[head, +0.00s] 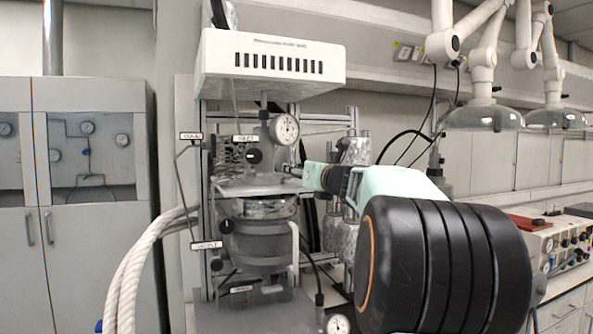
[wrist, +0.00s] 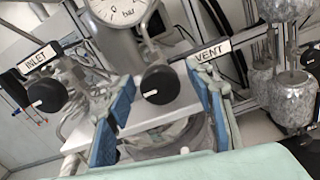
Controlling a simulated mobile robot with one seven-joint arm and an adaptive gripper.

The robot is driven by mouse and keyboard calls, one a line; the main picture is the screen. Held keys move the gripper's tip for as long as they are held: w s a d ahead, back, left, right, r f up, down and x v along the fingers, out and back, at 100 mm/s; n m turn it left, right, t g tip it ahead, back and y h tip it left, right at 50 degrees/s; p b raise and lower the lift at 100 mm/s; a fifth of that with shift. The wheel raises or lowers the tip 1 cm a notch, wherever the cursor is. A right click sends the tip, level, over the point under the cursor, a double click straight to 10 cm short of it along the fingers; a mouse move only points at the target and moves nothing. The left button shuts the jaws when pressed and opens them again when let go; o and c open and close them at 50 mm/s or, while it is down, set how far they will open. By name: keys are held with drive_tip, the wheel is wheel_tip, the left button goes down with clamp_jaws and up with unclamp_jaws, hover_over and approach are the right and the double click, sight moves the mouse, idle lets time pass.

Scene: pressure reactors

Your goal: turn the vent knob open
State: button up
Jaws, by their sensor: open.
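The vent knob (wrist: 158,85) is a round black knob in the middle of the wrist view, beside the white VENT label (wrist: 211,51). My gripper (wrist: 161,79) is open. Its two blue fingers stand on either side of the knob in this view, with gaps between them and the knob. I cannot tell whether the fingertips reach as deep as the knob. In the head view my gripper (head: 298,171) reaches in from the right to the reactor top, just below the pressure gauge (head: 284,129). I cannot pick out the vent knob there.
A second black knob (wrist: 47,93) sits left of my fingers by the INLET label (wrist: 38,60). The gauge (wrist: 120,8) is above the vent knob. Metal cylinders (wrist: 290,95) stand at the right. A white box (head: 270,62) overhangs the reactor (head: 262,240); hoses (head: 140,265) hang left.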

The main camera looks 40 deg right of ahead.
drive_tip(key=shift+c, duration=0.2)
drive_tip(key=c, duration=1.2)
drive_tip(key=shift+o, duration=0.2)
drive_tip(key=n+b, duration=0.3)
drive_tip(key=n, duration=0.1)
drive_tip(key=shift+f+b, duration=0.15)
drive_tip(key=shift+b, duration=0.2)
drive_tip(key=n+b, duration=0.3)
drive_tip(key=n, duration=0.2)
drive_tip(key=n+b, duration=0.3)
drive_tip(key=n, duration=0.2)
drive_tip(key=shift+n+b, duration=1.1)
drive_tip(key=shift+n, duration=0.8)
